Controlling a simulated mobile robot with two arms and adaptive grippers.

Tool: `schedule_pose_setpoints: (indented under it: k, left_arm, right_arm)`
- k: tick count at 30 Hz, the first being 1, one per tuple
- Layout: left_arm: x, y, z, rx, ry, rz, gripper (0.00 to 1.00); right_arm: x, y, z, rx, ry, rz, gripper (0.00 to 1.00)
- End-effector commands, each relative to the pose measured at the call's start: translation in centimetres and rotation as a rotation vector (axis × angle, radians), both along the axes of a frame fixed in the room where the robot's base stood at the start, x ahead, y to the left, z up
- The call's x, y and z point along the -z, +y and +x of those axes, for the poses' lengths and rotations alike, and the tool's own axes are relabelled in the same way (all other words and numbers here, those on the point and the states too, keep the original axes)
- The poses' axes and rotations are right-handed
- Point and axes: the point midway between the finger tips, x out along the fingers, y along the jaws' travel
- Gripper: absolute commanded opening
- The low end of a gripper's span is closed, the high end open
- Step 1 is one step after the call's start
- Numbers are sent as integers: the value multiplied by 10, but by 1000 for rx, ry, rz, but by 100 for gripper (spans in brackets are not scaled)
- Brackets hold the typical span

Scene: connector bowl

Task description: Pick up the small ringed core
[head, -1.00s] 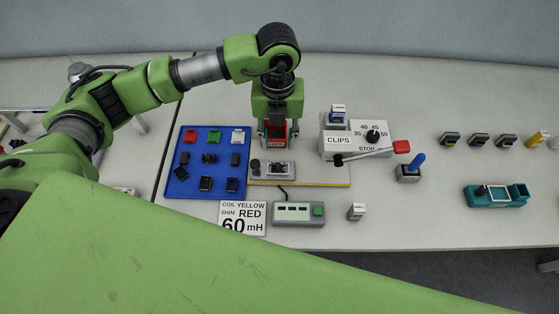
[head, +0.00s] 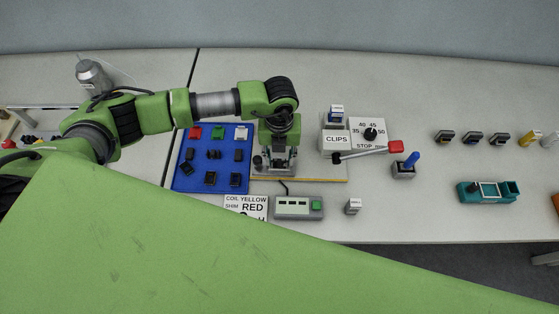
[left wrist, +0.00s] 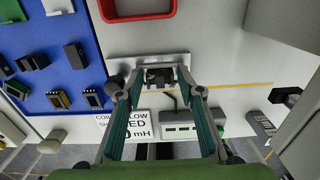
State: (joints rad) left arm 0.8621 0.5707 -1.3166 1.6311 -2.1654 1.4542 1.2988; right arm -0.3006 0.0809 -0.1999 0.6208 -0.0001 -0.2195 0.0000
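A small black part (left wrist: 159,76), possibly the ringed core, sits in a grey fixture (left wrist: 181,58) in the left wrist view. I cannot make out a ring on it. My left gripper (left wrist: 160,77) points at it with teal fingers apart, one on each side; contact cannot be told. Several black parts lie on the blue tray (head: 181,180) to the left, some with pale outlines in the left wrist view (left wrist: 60,99). My right gripper is not in view.
A red open bin (left wrist: 137,17) is beside the fixture. A CLIPS box (head: 337,140) with a red-knobbed lever (head: 396,147) stands to the right. A teal holder (head: 488,191) is far right.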

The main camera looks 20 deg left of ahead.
Motion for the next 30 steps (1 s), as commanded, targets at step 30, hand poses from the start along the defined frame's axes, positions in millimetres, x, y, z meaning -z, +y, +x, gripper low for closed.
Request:
schedule_pose_setpoints:
  k: [30]
  left_arm:
    - [-57,-18,-19,9,-7,-5,5]
  right_arm:
    - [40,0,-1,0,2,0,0]
